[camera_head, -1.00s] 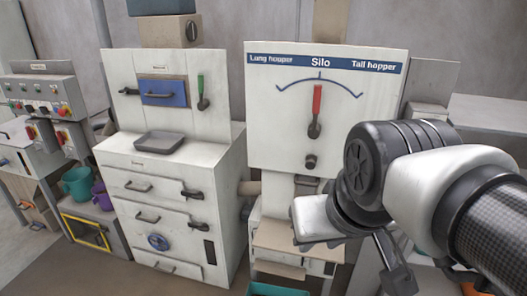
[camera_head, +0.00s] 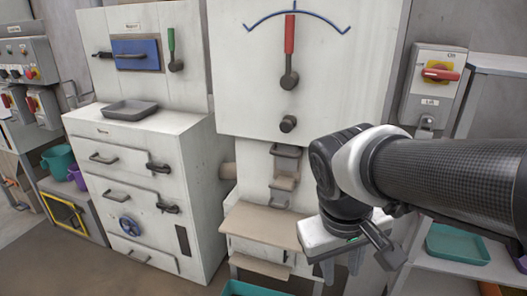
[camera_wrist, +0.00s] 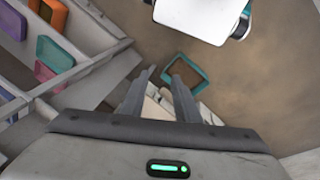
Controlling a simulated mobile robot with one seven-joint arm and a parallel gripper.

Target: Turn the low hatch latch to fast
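The upper latch (camera_head: 159,167) and the lower latch (camera_head: 167,207) both point roughly sideways to the right. The lower panel (camera_head: 130,190) has a dark handle and looks shut. No label is readable on it, so I cannot tell for certain which panel is the low hatch. My gripper (camera_head: 345,268) hangs right of the cabinet, well apart from both latches. In the wrist view my gripper (camera_wrist: 164,76) has its two fingers apart with nothing between them.
The silo panel (camera_head: 240,105) with its red lever (camera_head: 289,50) stands in the middle, above a wooden ledge (camera_head: 262,226). A red rotary switch (camera_head: 440,75) is at right. A teal tray (camera_head: 458,243) lies on the right shelf. A grey tray (camera_head: 130,110) sits on the cabinet.

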